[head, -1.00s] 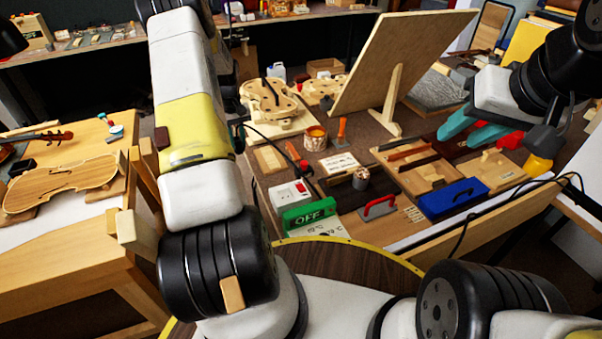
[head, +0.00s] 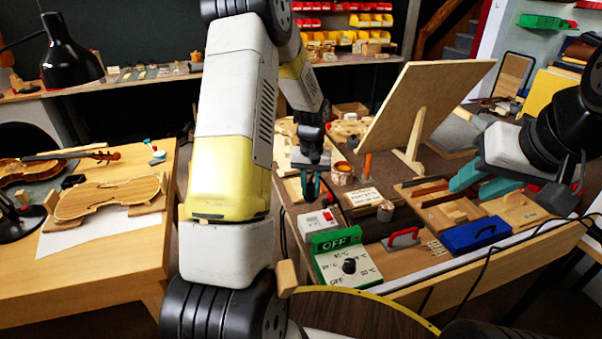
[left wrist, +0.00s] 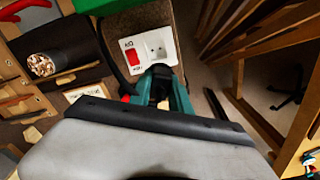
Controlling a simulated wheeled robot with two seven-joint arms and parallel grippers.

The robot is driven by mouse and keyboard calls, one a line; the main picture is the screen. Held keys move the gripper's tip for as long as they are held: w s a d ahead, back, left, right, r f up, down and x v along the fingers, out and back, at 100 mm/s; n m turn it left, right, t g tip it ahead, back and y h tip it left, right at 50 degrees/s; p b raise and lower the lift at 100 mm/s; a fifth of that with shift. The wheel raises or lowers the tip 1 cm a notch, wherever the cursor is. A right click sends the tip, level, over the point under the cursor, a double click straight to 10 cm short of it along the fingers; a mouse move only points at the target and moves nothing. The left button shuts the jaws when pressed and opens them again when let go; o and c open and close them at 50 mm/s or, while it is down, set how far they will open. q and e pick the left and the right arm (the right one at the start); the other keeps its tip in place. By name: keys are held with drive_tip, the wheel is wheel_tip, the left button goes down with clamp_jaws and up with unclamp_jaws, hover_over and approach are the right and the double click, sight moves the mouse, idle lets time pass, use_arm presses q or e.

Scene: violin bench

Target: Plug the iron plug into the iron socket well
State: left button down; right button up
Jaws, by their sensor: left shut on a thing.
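The iron socket well is in the white socket box (head: 318,221) beside the green OFF sign. In the left wrist view the round well (left wrist: 156,50) shows empty, next to a red switch. My left gripper (head: 311,187) is behind the box in the head view. Its teal fingers (left wrist: 160,84) are shut on a dark thing, probably the iron plug (left wrist: 160,92), mostly hidden between them. In the left wrist view the fingertips are just below the socket face, apart from the well. My right gripper (head: 482,181) is open and empty over the right of the bench.
A control box (head: 349,267) with a black dial stands in front of the socket box. A black cable (left wrist: 104,42) runs left of the socket box.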

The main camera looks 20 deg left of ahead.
use_arm(q)
drive_tip(key=shift+s+d+r+m, duration=0.15)
drive_tip(key=shift+s+d, duration=0.3)
drive_tip(key=shift+s, duration=0.1)
drive_tip(key=shift+s+d+r+m, duration=0.1)
drive_tip(key=shift+s+d+m, duration=0.05)
drive_tip(key=shift+s+d, duration=0.3)
drive_tip(key=shift+s, duration=0.1)
hover_over(313, 224)
drive_tip(key=shift+f, duration=2.9)
drive_tip(key=shift+f, duration=1.25)
drive_tip(key=c, duration=1.1)
unclamp_jaws()
wheel_tip(313, 224, up, 8)
drive_tip(key=shift+f, duration=0.1)
